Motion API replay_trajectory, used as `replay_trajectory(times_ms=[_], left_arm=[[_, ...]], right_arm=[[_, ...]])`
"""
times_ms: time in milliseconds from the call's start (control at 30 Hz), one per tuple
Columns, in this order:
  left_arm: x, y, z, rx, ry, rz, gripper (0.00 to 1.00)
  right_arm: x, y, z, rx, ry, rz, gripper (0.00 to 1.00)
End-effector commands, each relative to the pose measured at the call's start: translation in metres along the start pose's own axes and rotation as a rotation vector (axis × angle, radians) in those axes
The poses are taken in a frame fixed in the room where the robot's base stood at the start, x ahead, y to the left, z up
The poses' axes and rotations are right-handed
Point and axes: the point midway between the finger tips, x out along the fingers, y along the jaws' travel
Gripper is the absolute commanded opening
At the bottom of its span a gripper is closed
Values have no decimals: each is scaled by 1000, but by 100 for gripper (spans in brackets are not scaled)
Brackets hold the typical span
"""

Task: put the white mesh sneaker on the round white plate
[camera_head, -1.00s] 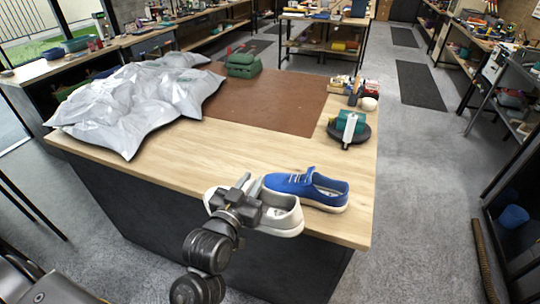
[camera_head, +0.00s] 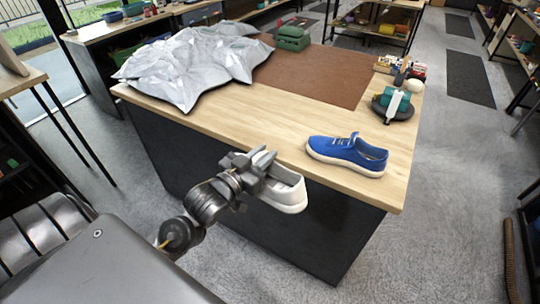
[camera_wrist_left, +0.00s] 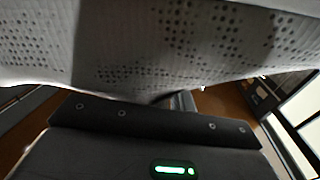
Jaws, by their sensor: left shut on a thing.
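The white mesh sneaker (camera_head: 289,192) is in my left gripper (camera_head: 254,168), which is shut on it. In the head view the gripper and sneaker are in front of the table's near edge, and the sneaker overlaps the table's dark side panel. In the left wrist view the perforated mesh of the sneaker (camera_wrist_left: 200,35) fills the top, close against the gripper. No round white plate can be made out in these frames. My right gripper is not in view.
A blue sneaker (camera_head: 347,154) stands on the wooden table (camera_head: 240,118) near its front right. A dark round stand with a white bottle (camera_head: 396,106) is behind it. Grey plastic bags (camera_head: 190,65), a brown mat (camera_head: 310,75) and a green case (camera_head: 292,38) lie farther back.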

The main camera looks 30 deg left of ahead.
Motion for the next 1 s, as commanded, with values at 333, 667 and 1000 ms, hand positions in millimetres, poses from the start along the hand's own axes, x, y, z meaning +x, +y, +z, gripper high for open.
replay_trajectory(times_ms=[333, 667, 1000], left_arm=[[-34, 47, 55, -18, -7, 112, 0], [-83, 137, 89, -17, 2, 39, 0], [-66, 201, 45, -13, 0, -83, 0]], right_arm=[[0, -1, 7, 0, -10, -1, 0], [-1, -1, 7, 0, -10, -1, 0], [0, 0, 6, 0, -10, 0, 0]])
